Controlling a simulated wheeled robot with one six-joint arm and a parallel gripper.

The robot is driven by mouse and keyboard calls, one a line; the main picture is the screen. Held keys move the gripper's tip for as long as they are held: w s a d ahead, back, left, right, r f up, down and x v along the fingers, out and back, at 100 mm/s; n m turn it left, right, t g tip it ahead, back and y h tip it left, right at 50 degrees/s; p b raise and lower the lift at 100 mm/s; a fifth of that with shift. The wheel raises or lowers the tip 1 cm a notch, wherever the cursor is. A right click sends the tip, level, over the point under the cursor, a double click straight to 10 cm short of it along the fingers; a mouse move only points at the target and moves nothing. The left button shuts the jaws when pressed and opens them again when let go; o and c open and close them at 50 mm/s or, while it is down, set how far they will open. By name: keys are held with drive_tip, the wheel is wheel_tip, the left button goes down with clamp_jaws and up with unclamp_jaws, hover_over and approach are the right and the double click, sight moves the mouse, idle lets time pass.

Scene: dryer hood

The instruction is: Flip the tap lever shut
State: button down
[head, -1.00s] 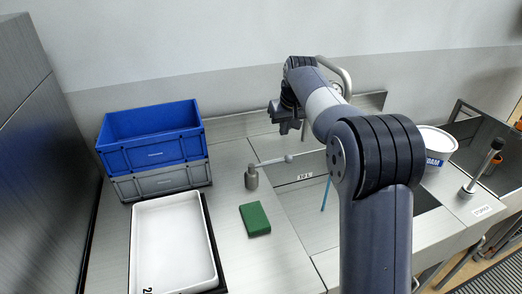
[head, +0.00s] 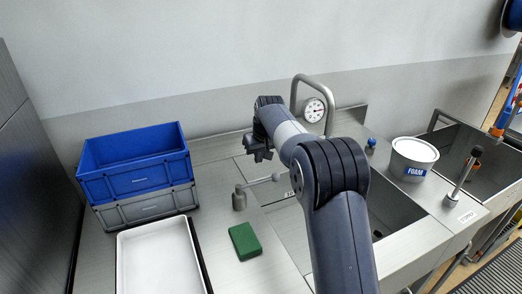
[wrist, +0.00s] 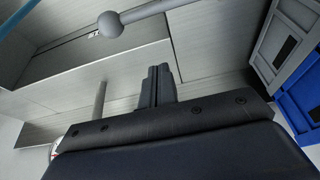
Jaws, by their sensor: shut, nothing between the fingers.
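The tap lever (head: 258,183) is a thin grey rod with a ball end on a short metal post (head: 239,201), on the counter left of the sink. The rod points right, toward the sink. In the wrist view the lever's ball (wrist: 110,24) and part of its rod show at the top. My gripper (head: 259,155) is above and behind the lever in the head view, apart from it. Its fingers (wrist: 157,72) are shut and empty in the wrist view. The curved tap spout (head: 312,80) rises behind my arm, which hides part of the sink.
A blue crate (head: 135,181) sits on a grey crate (head: 147,208) at left, with a white tray (head: 158,262) in front. A green block (head: 244,240) lies near the lever. A gauge (head: 315,110), FOAM tub (head: 414,156) and upright metal handle (head: 464,177) stand right.

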sight(260, 182)
drive_tip(key=f, duration=0.1)
drive_tip(key=s+f, duration=0.1)
drive_tip(key=f, duration=0.1)
drive_tip(key=s+d+f+p, duration=0.1)
drive_tip(key=f, duration=0.1)
drive_tip(key=shift+s, duration=0.1)
idle(0.3)
